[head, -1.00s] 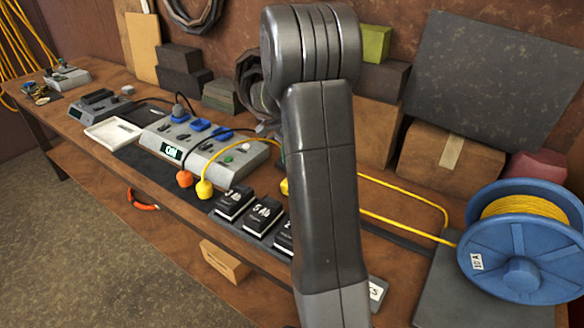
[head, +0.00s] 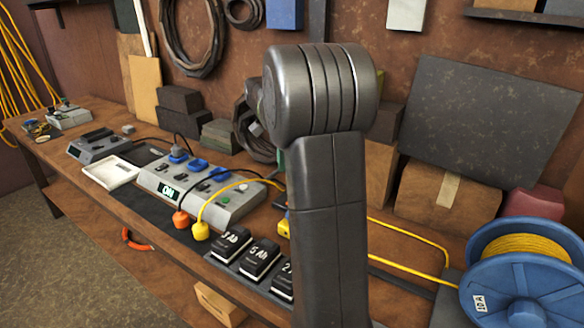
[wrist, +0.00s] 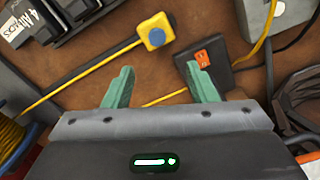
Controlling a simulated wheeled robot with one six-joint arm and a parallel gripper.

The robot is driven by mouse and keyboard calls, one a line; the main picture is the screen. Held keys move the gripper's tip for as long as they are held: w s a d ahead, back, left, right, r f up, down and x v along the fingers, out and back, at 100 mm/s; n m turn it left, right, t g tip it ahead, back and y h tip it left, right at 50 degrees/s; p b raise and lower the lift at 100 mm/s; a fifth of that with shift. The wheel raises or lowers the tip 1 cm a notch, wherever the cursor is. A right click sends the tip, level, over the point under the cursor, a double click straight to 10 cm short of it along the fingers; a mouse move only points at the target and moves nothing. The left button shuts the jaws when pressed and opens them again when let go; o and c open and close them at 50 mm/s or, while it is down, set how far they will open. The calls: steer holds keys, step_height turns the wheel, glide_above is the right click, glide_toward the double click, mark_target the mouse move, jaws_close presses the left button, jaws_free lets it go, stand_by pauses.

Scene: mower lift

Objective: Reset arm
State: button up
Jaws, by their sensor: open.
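My gripper (wrist: 160,85) shows in the wrist view with its two green fingers well apart. Nothing is between the fingertips, and it hangs above the brown bench. A yellow plug with a blue face (wrist: 155,36) lies beyond the left fingertip, apart from it. A dark box with an orange part (wrist: 203,58) lies close beyond the right fingertip; I cannot tell whether they touch. In the head view my raised arm stands in the middle and hides most of the gripper.
A grey power strip (head: 225,207) with a lit display sits on the bench. Black labelled blocks (head: 260,258) stand along the front edge. A blue spool of yellow cable (head: 515,275) is at the right. Boxes and a dark panel (head: 480,125) stand against the wall.

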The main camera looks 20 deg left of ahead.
step_height(320, 180, down, 14)
steer(key=shift+d, duration=0.15)
stand_by(0.4)
steer(key=shift+d, duration=0.1)
